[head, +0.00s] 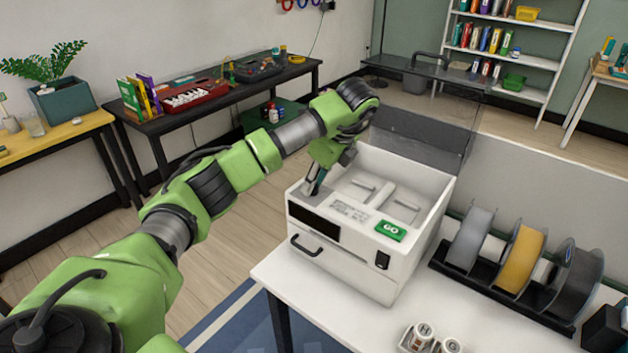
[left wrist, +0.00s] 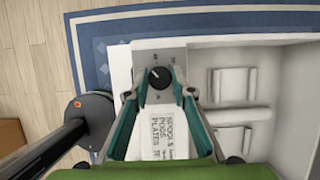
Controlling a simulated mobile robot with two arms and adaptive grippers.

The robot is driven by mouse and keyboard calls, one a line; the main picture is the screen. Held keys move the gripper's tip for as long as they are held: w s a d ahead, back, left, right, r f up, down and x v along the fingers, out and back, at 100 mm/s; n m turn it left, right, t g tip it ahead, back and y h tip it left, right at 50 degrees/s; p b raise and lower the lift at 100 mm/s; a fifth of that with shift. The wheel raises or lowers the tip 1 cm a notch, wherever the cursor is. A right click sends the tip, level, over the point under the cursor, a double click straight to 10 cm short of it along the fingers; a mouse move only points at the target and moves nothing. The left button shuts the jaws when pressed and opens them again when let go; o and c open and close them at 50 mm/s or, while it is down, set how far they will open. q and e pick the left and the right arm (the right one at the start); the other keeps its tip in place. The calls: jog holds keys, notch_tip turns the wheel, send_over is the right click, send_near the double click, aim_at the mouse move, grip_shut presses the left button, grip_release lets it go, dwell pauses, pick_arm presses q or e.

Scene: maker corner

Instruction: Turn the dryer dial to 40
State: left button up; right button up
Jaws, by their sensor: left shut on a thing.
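The white dryer (head: 412,270) stands on a white table, its lid (head: 420,138) raised at the back. Its top panel has a small black dial (left wrist: 159,76) with a white pointer mark, seen in the left wrist view. The mark points up and to the left there; the scale marks around it are too small to read. My left gripper (head: 313,188) reaches down onto the panel's left corner. In the left wrist view its fingers (left wrist: 160,82) are shut on the dial, one on each side. In the head view the gripper hides the dial.
A green GO button (head: 390,231) and a printed label (left wrist: 158,125) are on the dryer's panel, near the gripper. A rack of filament spools (head: 520,258) stands right of the dryer. A small holder with white-topped items (head: 422,335) is at the table's front.

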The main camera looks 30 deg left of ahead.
pick_arm(q)
jog(key=shift+r, duration=0.1)
dwell(0.3)
jog(key=o, duration=1.1)
jog(key=v, duration=1.2)
